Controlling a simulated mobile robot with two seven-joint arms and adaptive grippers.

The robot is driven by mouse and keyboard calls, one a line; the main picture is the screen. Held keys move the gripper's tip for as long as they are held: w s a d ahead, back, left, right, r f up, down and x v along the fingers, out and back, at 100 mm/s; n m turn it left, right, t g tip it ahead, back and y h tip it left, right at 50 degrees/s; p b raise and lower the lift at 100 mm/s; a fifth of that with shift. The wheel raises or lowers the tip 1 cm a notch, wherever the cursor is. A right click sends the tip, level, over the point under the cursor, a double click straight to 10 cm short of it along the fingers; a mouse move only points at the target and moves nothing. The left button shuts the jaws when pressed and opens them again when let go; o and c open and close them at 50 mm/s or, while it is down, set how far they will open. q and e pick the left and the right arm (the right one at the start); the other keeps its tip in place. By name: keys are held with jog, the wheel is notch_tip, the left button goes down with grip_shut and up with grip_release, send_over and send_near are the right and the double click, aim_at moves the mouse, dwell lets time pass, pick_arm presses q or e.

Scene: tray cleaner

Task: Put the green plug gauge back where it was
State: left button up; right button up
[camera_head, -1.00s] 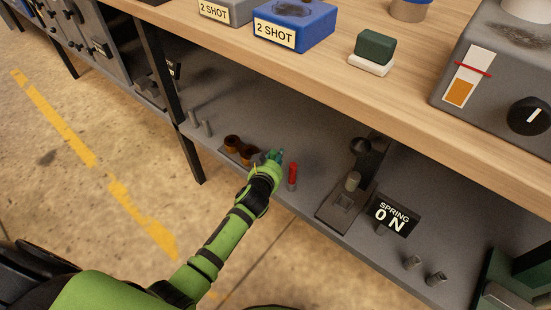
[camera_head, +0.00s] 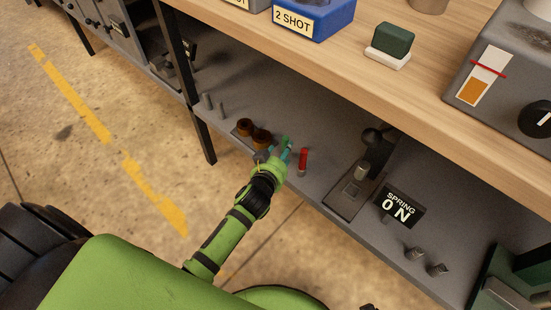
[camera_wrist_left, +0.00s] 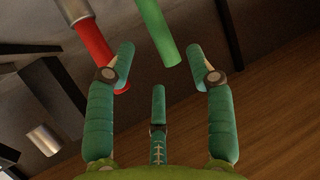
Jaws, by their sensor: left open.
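The green plug gauge (camera_wrist_left: 162,35) shows in the left wrist view as a green rod at the top, between the two upper fingers and apparently clear of both. In the head view it is hard to separate from my teal fingers; a small patch of green (camera_head: 285,141) shows there. My left gripper (camera_head: 283,153) is open over the lower shelf's front edge; its fingers show in the wrist view (camera_wrist_left: 160,72). A red plug gauge (camera_head: 303,161) stands upright just right of it, and also shows in the wrist view (camera_wrist_left: 92,42). My right gripper is not in view.
Two brown-orange ring-shaped parts (camera_head: 252,133) sit left of my gripper on the grey shelf (camera_head: 320,130). A dark lever fixture (camera_head: 362,178) and a "SPRING 0 N" sign (camera_head: 400,206) stand to the right. The wooden tabletop (camera_head: 345,75) overhangs the shelf.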

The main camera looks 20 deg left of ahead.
pick_arm(q)
jog(key=v, duration=0.6)
jog(key=s+a+f+m+g, duration=0.1)
jog(key=s+f+g, duration=0.4)
jog(key=s+f, duration=0.6)
jog(key=s+a+f+m+g+h, duration=0.1)
jog(key=s+f+g, duration=0.4)
jog(key=s+f, duration=0.6)
notch_tip(320, 180, down, 5)
jog(key=shift+s+f+m+p, duration=0.2)
jog(key=shift+s+m+p, duration=0.1)
jog(key=shift+m+p, duration=0.2)
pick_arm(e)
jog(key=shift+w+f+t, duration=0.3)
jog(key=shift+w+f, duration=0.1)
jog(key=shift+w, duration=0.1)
